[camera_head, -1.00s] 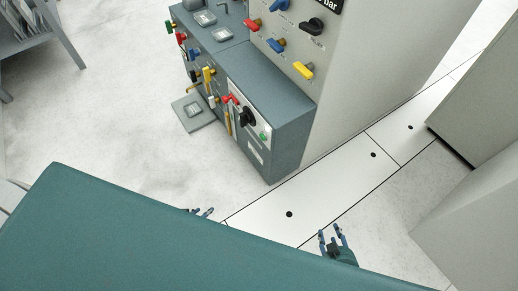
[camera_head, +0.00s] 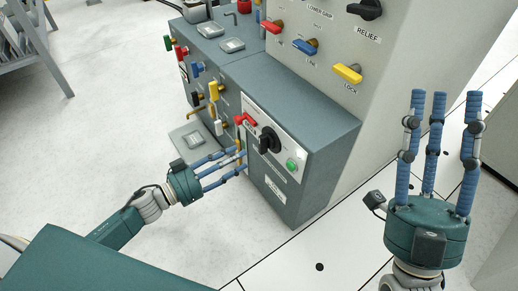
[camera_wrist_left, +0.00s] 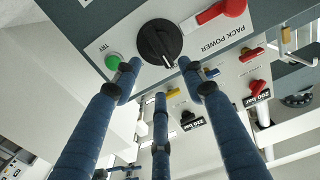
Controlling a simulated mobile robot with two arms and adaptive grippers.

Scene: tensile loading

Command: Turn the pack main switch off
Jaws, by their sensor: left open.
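The black rotary switch (camera_head: 268,140) sits on the white panel on the front of a grey-blue cabinet. In the left wrist view the same black knob (camera_wrist_left: 160,42) is large, beside the lettering PACK POWER, with a white pointer mark. My left gripper (camera_head: 240,162) is open and empty, its blue fingers reaching toward the panel from the left. In the wrist view its fingertips lie just below the knob in the picture; I cannot tell whether they touch anything. My right gripper (camera_head: 440,98) is open and empty, raised at the right, fingers pointing up.
A green button (camera_head: 291,165) and a red handle (camera_head: 245,119) flank the switch. Coloured valve handles, including a yellow one (camera_head: 213,90), stick out left of the panel. A taller panel with a yellow lock handle (camera_head: 347,73) rises behind.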

